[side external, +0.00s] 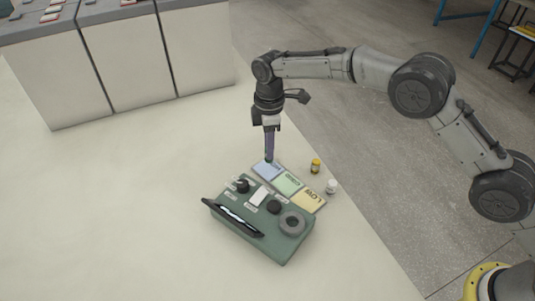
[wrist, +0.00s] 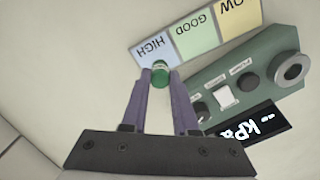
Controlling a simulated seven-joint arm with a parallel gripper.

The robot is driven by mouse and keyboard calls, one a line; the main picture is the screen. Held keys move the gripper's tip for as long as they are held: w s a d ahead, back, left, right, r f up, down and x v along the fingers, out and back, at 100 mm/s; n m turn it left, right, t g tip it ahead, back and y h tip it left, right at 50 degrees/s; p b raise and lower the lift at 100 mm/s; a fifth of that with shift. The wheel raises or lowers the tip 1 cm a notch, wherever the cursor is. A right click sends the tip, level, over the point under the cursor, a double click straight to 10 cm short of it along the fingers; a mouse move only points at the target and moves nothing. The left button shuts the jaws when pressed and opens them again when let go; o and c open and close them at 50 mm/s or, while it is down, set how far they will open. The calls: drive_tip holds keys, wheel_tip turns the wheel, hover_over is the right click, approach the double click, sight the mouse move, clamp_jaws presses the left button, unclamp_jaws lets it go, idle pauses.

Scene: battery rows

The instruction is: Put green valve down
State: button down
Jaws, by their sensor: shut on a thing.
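A small green valve (wrist: 161,73) is between the fingertips of my gripper (wrist: 160,76) in the wrist view. The gripper is shut on it. In the side view my gripper (side external: 269,158) points straight down over the blue HIGH field (side external: 266,171) of the sorting card. The valve is at the edge of that blue field in the wrist view. I cannot tell whether it touches the card. The card also has a green GOOD field (side external: 288,183) and a yellow LOW field (side external: 308,201).
A green gauge box (side external: 280,248) with knobs, a round port and a tilted kPa display (side external: 235,217) stands close in front of the card. A yellow valve (side external: 315,166) and a white valve (side external: 332,186) stand right of the card. The table left of the box is clear.

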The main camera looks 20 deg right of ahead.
drive_tip(key=shift+w+a+f, duration=0.1)
drive_tip(key=shift+w+f, duration=0.15)
drive_tip(key=shift+f, duration=1.65)
drive_tip(key=shift+f, duration=0.15)
drive_tip(key=c, duration=0.7)
unclamp_jaws()
wheel_tip(320, 180, up, 12)
drive_tip(key=shift+f, duration=0.1)
drive_tip(key=shift+r, duration=0.3)
